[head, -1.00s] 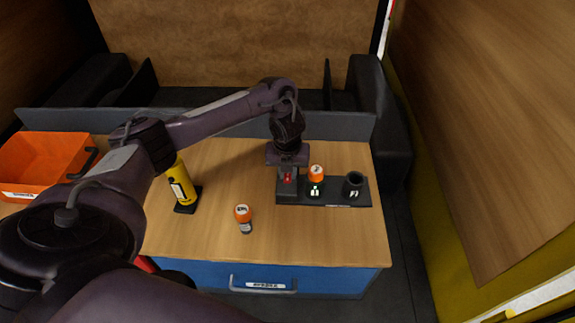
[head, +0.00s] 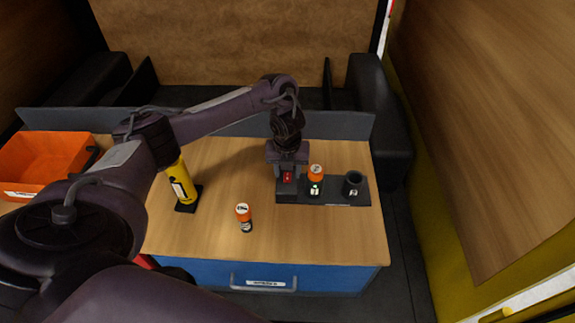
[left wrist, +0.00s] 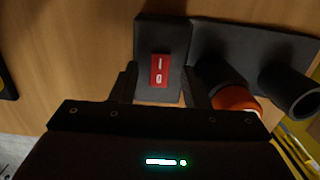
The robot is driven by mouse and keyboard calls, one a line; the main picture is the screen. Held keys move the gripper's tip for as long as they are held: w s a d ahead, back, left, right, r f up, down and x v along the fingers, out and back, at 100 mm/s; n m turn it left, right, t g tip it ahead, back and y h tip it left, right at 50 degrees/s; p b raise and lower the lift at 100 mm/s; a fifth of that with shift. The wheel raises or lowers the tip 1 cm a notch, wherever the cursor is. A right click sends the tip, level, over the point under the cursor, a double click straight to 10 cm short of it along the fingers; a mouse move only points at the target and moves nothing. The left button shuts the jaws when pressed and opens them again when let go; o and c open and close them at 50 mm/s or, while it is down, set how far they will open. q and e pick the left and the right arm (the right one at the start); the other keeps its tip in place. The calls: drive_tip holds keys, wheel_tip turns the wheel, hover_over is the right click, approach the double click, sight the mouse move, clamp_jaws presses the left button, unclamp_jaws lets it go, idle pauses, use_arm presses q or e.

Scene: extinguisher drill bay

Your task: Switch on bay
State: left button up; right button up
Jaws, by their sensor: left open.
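A red rocker switch (head: 288,177) with white marks sits on a dark box at the left end of the black bay strip (head: 335,198). In the left wrist view the switch (left wrist: 160,71) lies just beyond and between my fingertips. My left gripper (head: 288,172) is open over the switch box, pointing down, with one finger (left wrist: 124,84) on each side; I cannot tell whether they touch the box. An orange-topped canister (head: 316,174) stands in the bay's middle holder. The right holder (head: 353,184) looks like an empty dark cup. My right gripper is out of view.
A yellow cylinder (head: 182,186) stands on a dark base at the left of the table. A loose orange-topped canister (head: 244,215) stands nearer the front. An orange bin (head: 45,160) is at far left. The table's (head: 330,240) front right is clear.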

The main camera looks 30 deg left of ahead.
sight(287, 175)
use_arm(q)
wheel_tip(287, 175, up, 3)
drive_tip(key=shift+p, duration=0.6)
drive_tip(key=shift+s+d+r, duration=0.1)
drive_tip(key=shift+r, duration=1.05)
drive_tip(key=shift+s+d+r, duration=0.1)
drive_tip(key=shift+r, duration=1)
drive_tip(key=shift+a, duration=0.1)
